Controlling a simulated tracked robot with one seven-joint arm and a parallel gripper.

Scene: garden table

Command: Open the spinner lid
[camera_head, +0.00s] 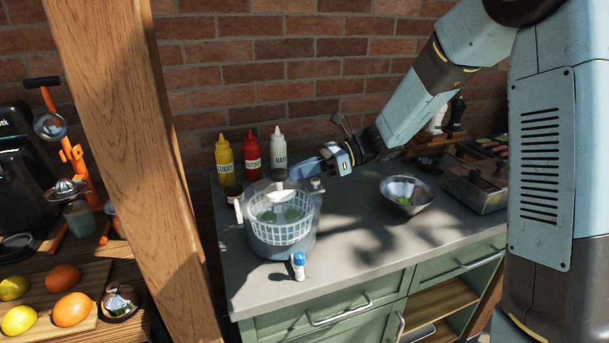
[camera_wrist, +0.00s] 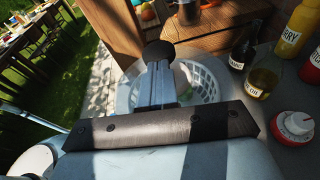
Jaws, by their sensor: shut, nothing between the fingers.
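The salad spinner (camera_head: 282,240) stands on the grey counter near its left end, upright. It has a clear bowl and a white slatted basket with green leaves inside. A clear lid seems to cover its top, but I cannot tell its edges or seating. My gripper (camera_head: 297,173) reaches in from the right, just above the spinner's top right side. It is shut and empty. In the wrist view the fingers (camera_wrist: 158,82) point away over the spinner (camera_wrist: 207,82) and hide part of it. A dark round knob-like shape (camera_wrist: 158,52) shows at their tips; I cannot tell whether they touch it.
Yellow (camera_head: 224,160), red (camera_head: 251,157) and white (camera_head: 278,152) sauce bottles stand behind the spinner. A small blue-and-white bottle (camera_head: 298,266) stands in front. A wooden post (camera_head: 128,150) rises at the left.

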